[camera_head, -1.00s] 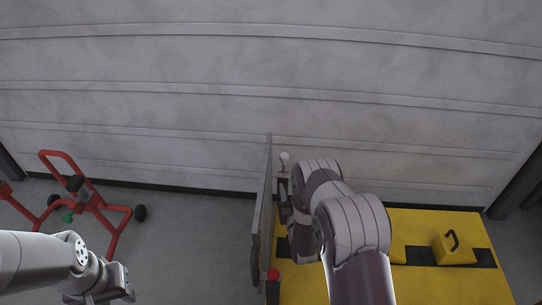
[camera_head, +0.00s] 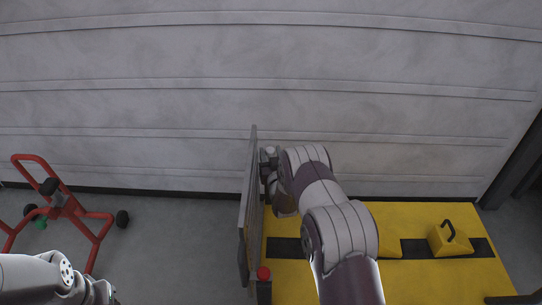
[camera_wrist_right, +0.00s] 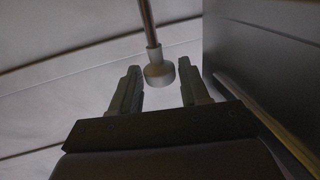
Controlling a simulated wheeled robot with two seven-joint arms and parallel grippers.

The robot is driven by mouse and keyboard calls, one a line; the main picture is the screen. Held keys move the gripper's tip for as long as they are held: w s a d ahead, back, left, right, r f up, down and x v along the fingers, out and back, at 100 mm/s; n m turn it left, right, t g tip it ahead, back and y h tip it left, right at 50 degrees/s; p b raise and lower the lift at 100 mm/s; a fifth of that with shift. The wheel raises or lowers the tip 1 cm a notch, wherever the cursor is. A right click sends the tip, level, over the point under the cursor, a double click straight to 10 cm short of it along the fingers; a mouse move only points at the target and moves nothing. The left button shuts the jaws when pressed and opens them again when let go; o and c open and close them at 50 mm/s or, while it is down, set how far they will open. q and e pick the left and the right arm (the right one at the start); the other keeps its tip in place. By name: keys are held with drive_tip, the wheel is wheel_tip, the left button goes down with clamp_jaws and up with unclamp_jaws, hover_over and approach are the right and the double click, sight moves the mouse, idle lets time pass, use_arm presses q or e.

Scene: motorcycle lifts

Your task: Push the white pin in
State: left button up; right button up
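The white pin is a pale round knob on a thin rod (camera_wrist_right: 158,71), seen in the right wrist view. In the head view the knob (camera_head: 270,151) shows at the upper right edge of the grey upright panel. My right gripper (camera_wrist_right: 161,84) is open, with one finger on each side of the knob and visible gaps between. In the head view my right gripper (camera_head: 267,163) is partly hidden by its own wrist, close to the panel. My left gripper (camera_head: 98,292) is at the bottom left, partly cut off, and its fingers cannot be made out.
The grey upright panel (camera_head: 249,215) stands just left of my right arm. A yellow platform (camera_head: 420,218) with black bands bears a yellow block with a handle (camera_head: 450,238). A red cylinder (camera_head: 264,273) is near the panel's front. A red wheeled frame (camera_head: 70,207) stands left.

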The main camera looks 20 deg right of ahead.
clamp_jaws()
wheel_tip(320, 180, down, 5)
drive_tip(key=b, duration=0.3)
drive_tip(key=shift+o, duration=0.6)
unclamp_jaws()
drive_tip(key=p+v, duration=0.7)
drive_tip(key=v, duration=0.5)
drive_tip(key=shift+s, duration=0.4)
